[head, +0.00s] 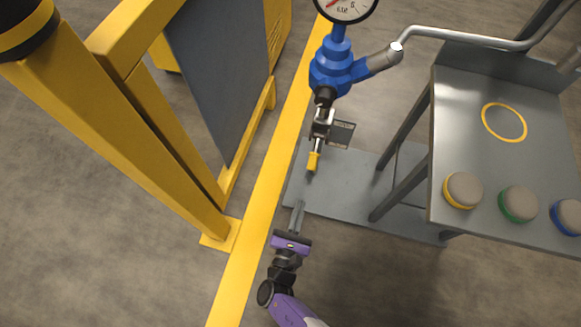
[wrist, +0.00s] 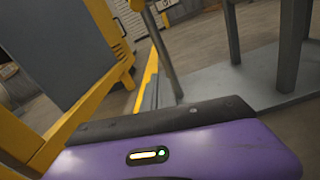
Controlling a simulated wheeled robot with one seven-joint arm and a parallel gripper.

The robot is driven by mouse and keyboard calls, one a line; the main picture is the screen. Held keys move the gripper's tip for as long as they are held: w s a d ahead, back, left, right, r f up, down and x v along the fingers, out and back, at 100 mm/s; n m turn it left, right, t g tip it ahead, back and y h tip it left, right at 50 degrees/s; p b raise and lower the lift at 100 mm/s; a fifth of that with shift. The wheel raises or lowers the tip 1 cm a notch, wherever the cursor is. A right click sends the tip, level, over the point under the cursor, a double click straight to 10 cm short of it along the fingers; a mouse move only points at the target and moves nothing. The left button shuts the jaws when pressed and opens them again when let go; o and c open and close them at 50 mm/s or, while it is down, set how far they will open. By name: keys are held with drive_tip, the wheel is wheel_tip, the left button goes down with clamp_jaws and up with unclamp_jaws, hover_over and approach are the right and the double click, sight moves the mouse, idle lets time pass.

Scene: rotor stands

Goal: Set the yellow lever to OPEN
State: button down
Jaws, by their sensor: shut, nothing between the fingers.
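The yellow lever (head: 313,161) is a short handle with a yellow grip on a metal valve (head: 321,124) below the blue fitting (head: 332,70). Its grip points down in the head view. A small dark label plate (head: 341,133) sits beside the valve; its writing is too small to read. My gripper (head: 298,206) is shut and empty, a little below the lever's grip in the head view and apart from it.
A grey table (head: 468,140) with coloured buttons (head: 463,190) stands at the right, a pipe (head: 470,39) above it. A yellow frame with a dark panel (head: 215,70) stands at the left. A yellow floor stripe (head: 262,200) runs between. A gauge (head: 345,5) tops the blue fitting.

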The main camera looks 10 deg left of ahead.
sight(315, 152)
drive_tip(key=r, duration=0.1)
drive_tip(key=r+n+t, duration=0.1)
drive_tip(key=r+t, duration=0.1)
drive_tip(key=shift+s+d+r+n, duration=0.1)
drive_tip(key=shift+s+d+n, duration=0.25)
drive_tip(key=shift+n, duration=0.05)
drive_tip(key=shift+w, duration=0.1)
drive_tip(key=w+r+b, duration=0.1)
drive_tip(key=w, duration=0.9)
drive_tip(key=shift+s+d+r, duration=0.1)
drive_tip(key=shift+s+r, duration=0.25)
drive_tip(key=shift+r, duration=0.3)
drive_tip(key=shift+s+d+r, duration=0.1)
drive_tip(key=shift+s+r, duration=0.3)
drive_tip(key=shift+r, duration=0.25)
drive_tip(key=shift+s+r, duration=0.35)
drive_tip(key=shift+r, duration=0.3)
drive_tip(key=shift+r, duration=0.1)
drive_tip(key=shift+r, duration=0.1)
